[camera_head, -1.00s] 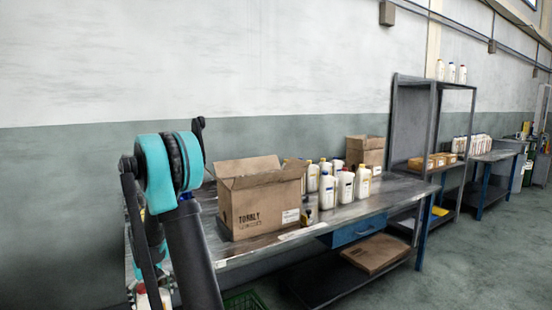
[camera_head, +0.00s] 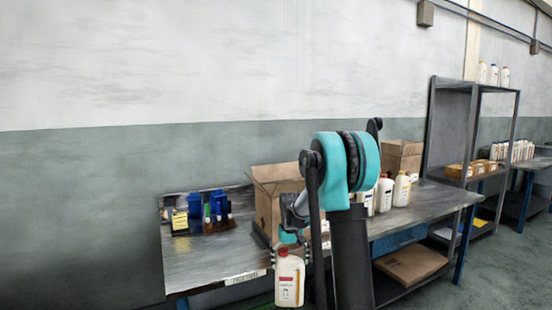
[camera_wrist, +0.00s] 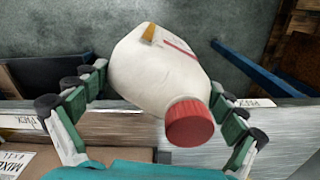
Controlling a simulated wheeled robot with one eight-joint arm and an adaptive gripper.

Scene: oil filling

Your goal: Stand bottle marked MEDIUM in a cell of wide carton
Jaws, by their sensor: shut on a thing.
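My gripper (camera_head: 289,252) is shut on a white bottle (camera_head: 289,280) with a red cap and a red-banded label, held upright in front of the table edge. In the wrist view the gripper (camera_wrist: 163,103) has its fingers on both sides of the bottle (camera_wrist: 155,72); the red cap points toward the camera. The label wording is too small to read, so I cannot confirm MEDIUM. A brown open carton (camera_head: 264,208) stands on the table behind my arm, which hides much of it; its cells are not visible. A carton also shows at lower left in the wrist view (camera_wrist: 65,158).
The metal table (camera_head: 215,262) has bare room at its left front. A rack of dark and blue items (camera_head: 205,213) stands at its left back. Several white bottles (camera_head: 402,190) and another carton (camera_head: 401,158) stand right of my arm. A shelf unit (camera_head: 452,130) is farther right.

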